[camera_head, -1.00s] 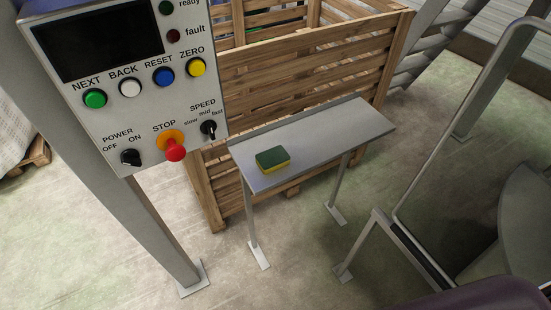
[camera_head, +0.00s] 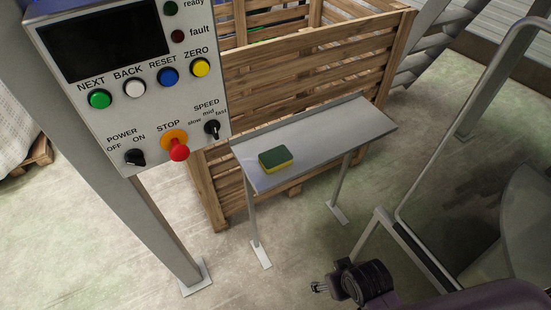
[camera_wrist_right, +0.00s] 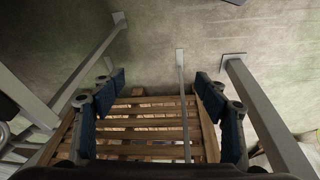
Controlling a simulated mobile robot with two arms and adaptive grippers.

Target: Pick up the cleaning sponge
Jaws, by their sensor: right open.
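The cleaning sponge (camera_head: 275,159), with a dark green top and yellow lower part, lies flat on the left half of a small grey metal shelf table (camera_head: 320,139). It cannot be made out in the right wrist view. My right gripper shows in the right wrist view (camera_wrist_right: 161,95), its two blue-padded fingers spread apart with nothing between them. In the head view, the dark end of my right arm is at the bottom right, in front of and below the table, well apart from the sponge. My left gripper is not in view.
A control panel (camera_head: 105,110) on a grey post (camera_head: 150,230) stands left of the table. A wooden crate (camera_head: 300,80) stands right behind it. A metal tube frame (camera_head: 440,150) is on the right. Bare floor (camera_head: 290,285) lies in front of the table.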

